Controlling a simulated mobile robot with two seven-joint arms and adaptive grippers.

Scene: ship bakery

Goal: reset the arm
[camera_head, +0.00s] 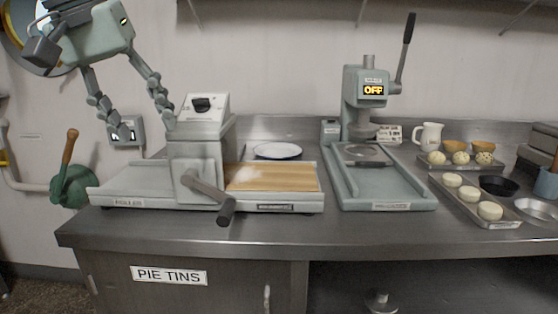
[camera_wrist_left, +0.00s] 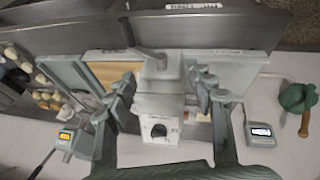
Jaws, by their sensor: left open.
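My left gripper (camera_head: 140,126) hangs at the upper left of the head view, its two jointed fingers spread wide with nothing between them. In the head view it appears above the left end of the dough roller machine (camera_head: 196,150) and overlaps the wall behind. In the left wrist view the open fingers of the left gripper (camera_wrist_left: 163,82) frame the roller machine's housing (camera_wrist_left: 158,100). No contact with the machine shows. My right gripper is in neither view.
A green device with a wooden handle (camera_head: 68,148) is at left. A shelf (camera_head: 270,8) hangs above.

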